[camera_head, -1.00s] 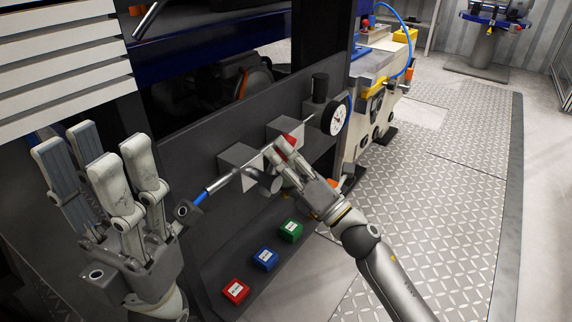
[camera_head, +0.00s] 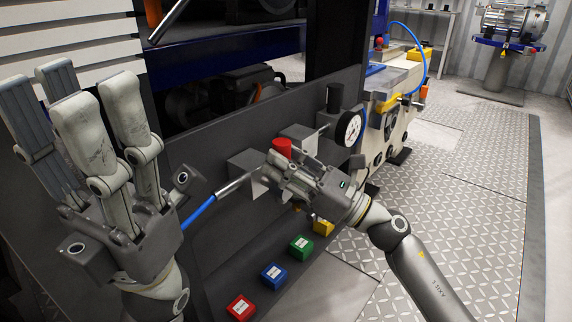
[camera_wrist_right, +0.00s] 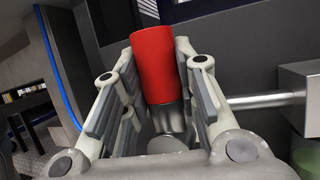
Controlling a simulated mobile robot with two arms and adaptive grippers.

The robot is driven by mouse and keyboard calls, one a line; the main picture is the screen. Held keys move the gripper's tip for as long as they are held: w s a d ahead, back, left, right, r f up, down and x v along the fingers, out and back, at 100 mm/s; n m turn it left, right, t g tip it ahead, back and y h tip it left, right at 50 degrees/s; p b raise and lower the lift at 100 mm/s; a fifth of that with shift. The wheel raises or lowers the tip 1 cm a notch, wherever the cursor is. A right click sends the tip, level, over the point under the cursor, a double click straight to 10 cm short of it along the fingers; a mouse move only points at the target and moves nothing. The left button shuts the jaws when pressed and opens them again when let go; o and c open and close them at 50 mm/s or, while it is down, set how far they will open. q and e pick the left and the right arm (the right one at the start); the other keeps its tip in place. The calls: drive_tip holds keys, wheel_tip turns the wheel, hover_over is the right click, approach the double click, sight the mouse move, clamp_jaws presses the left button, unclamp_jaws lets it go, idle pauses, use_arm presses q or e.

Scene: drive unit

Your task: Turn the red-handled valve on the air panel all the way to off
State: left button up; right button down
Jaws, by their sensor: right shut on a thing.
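The valve's red handle (camera_head: 282,147) shows at the air panel (camera_head: 225,215), just past the fingertips of my right gripper (camera_head: 277,165). In the right wrist view the red handle (camera_wrist_right: 158,62) stands upright between the fingers of my right gripper (camera_wrist_right: 160,90), on a grey metal stem (camera_wrist_right: 168,115). The right gripper is shut on the handle. The valve body is partly hidden behind the fingers in the head view. My left gripper (camera_head: 85,120) is open and empty, fingers up, in front of the panel's left part.
A pressure gauge (camera_head: 347,130) sits right of the valve. A blue hose (camera_head: 198,213) meets the pipe on the left. Red (camera_head: 240,307), blue (camera_head: 272,275), green (camera_head: 301,246) and yellow (camera_head: 323,227) blocks lie along the panel's lower ledge. The plated floor at right is clear.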

drive_tip(key=shift+s+a+f+n, duration=0.1)
drive_tip(key=shift+s+n, duration=0.05)
drive_tip(key=shift+n, duration=0.15)
drive_tip(key=c, duration=1.1)
unclamp_jaws()
drive_tip(key=v, duration=1.2)
idle(0.4)
